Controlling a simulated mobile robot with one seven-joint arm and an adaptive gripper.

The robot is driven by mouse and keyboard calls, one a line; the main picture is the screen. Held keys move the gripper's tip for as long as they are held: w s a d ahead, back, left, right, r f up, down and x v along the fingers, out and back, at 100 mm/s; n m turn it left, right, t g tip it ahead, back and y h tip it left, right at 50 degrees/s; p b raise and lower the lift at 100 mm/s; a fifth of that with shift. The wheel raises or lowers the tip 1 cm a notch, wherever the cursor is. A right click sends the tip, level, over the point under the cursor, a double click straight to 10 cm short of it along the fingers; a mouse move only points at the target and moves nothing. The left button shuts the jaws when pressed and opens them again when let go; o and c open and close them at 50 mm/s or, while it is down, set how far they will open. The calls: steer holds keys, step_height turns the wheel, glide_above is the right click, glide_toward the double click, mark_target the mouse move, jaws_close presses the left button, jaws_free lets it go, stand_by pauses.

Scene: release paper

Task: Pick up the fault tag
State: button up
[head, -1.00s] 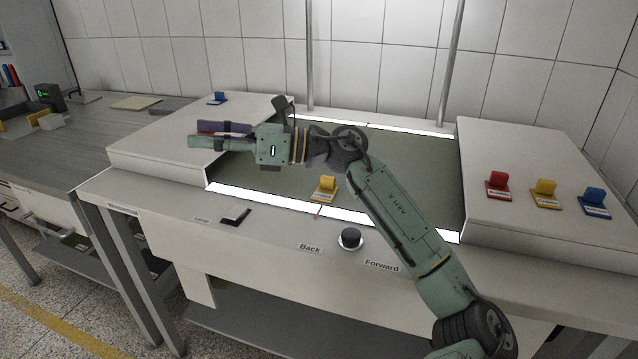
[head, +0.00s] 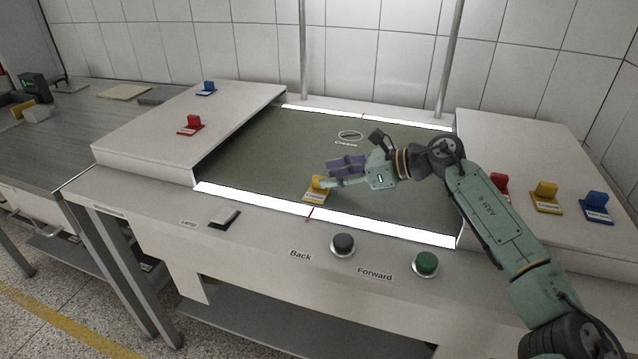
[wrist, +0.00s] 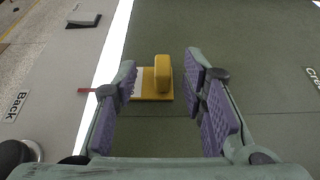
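A yellow tag (head: 315,190) with a white label stands at the front edge of the green sheet, beside the bright strip. It also shows in the wrist view (wrist: 163,79), ahead of and between the spread fingers. My gripper (head: 334,172) is just above and right of this tag in the head view. In the wrist view my gripper (wrist: 160,66) is open, with purple pads on both sides and nothing held. Whether a finger touches the tag cannot be told. An oval mark (head: 350,135) with a caption lies on the sheet behind my gripper.
Red (head: 190,125) and blue (head: 206,88) tags stand on the left panel. Another red (head: 501,182), yellow (head: 545,197) and blue tag (head: 595,206) stand on the right panel. Black (head: 342,245) and green (head: 425,264) buttons and a switch (head: 225,218) are in front.

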mark_target(317, 176)
steer(key=x, duration=0.1)
steer(key=p+x, duration=0.2)
steer(key=shift+w+a+r, duration=0.15)
steer(key=shift+w+a, duration=0.1)
steer(key=shift+a, duration=0.15)
steer(key=shift+w+a+f+p, duration=0.2)
steer(key=shift+a+f+p, duration=0.15)
steer(key=shift+a+f, duration=0.1)
steer(key=shift+c, duration=0.4)
jaws_close()
